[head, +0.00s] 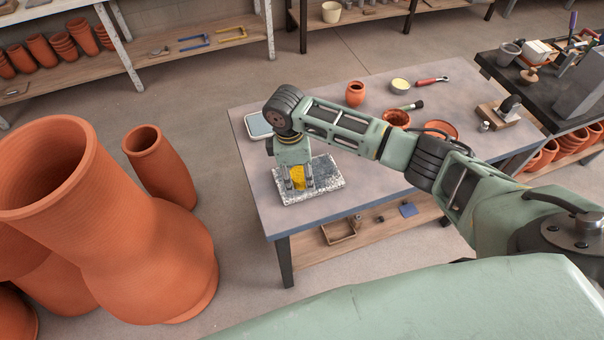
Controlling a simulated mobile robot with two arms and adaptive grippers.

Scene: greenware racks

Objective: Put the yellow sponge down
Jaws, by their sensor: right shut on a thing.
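The yellow sponge (298,175) is between the fingers of my right gripper (298,184), which points down and is shut on it. The gripper and sponge are over a speckled grey-and-white slab (329,178) near the left front of the grey table. I cannot tell whether the sponge touches the slab. The gripper hides part of the sponge and the slab's middle. My left gripper is not in view.
Large terracotta pots (130,235) stand close on the left. The table's front right is bare.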

